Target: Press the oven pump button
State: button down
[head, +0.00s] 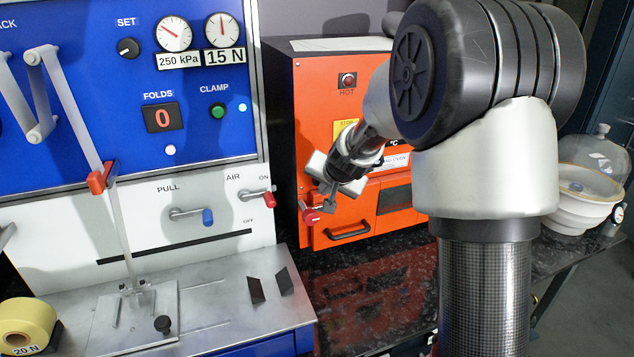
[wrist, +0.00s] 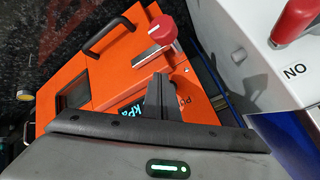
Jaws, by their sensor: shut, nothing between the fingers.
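The orange oven (head: 310,120) stands right of the blue panel. In the wrist view, the oven front (wrist: 120,65) shows a door handle, a red-knobbed lever (wrist: 163,28) and a lit kPa display (wrist: 133,110). A partly covered label starting with "P" (wrist: 181,98) is beside my fingers. My gripper (wrist: 159,78) is shut and empty, its fingertips over the oven front just below the lever. No pump button shows clearly; my fingers hide part of the front. In the head view my gripper (head: 328,204) is at the oven's left front, close to the red knob (head: 311,216). Contact cannot be told.
The blue panel (head: 80,150) with gauges and levers stands at left, with a red air valve (head: 257,195) near the oven. A black speckled bench (head: 370,300) lies below the oven. White bowls and a glass dome (head: 592,155) stand at right.

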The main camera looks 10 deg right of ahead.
jog(key=shift+w, duration=0.35)
jog(key=shift+w+a+p, duration=0.15)
jog(key=shift+w+p, duration=0.25)
jog(key=shift+w, duration=0.1)
dwell(0.7)
jog(key=shift+s, duration=0.15)
jog(key=shift+s+b, duration=0.75)
jog(key=shift+s, duration=0.05)
jog(key=s+d+b, duration=0.1)
jog(key=s+b, duration=0.2)
jog(key=s, duration=0.3)
jog(key=shift+d+b, duration=0.25)
jog(key=shift+b, duration=0.15)
